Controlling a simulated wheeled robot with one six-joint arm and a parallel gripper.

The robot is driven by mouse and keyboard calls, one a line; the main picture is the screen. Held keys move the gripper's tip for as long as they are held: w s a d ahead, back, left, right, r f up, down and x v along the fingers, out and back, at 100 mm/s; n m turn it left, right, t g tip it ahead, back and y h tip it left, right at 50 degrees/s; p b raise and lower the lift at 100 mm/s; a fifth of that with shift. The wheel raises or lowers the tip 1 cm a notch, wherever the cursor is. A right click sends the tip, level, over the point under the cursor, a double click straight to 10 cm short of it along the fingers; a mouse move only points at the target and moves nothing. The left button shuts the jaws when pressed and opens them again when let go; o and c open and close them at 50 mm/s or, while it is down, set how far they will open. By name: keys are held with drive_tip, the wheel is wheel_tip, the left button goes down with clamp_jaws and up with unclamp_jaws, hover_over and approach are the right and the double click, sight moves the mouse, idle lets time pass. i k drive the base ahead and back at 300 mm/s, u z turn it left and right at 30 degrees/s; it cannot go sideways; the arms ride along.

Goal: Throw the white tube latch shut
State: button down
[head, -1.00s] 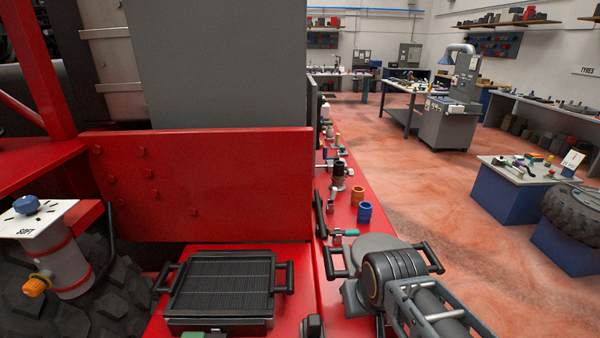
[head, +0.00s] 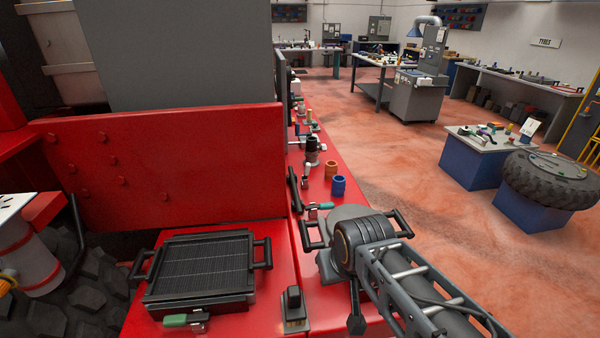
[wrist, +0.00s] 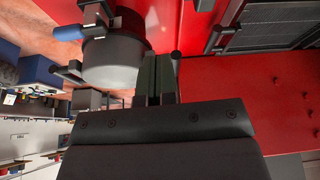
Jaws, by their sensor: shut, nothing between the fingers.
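A pale tube (head: 30,262) with red bands stands at the left edge of the head view, cut off by the frame. A small orange fitting (head: 8,283) is on its side. I cannot tell for certain which part is the white tube latch or how it lies. My gripper (wrist: 157,75) shows in the wrist view, shut and empty, its dark fingers pointing to the top of the picture. A grey cylinder (wrist: 112,62) is just left of the fingers there. In the head view my fingers cannot be made out, and my arm comes in from the lower right, far from the tube.
A black grille tray (head: 200,270) with side handles lies on the red truck bed, beside a green-handled latch (head: 185,320) and a black switch (head: 293,305). Orange (head: 331,170) and blue (head: 338,186) cups stand on the red ledge.

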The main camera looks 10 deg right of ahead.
sight(308, 166)
drive_tip(key=k, duration=1.65)
drive_tip(key=z, duration=1.3)
drive_tip(key=i, duration=4.7)
drive_tip(key=u, duration=3.8)
drive_tip(key=i, duration=0.15)
drive_tip(key=z, duration=0.05)
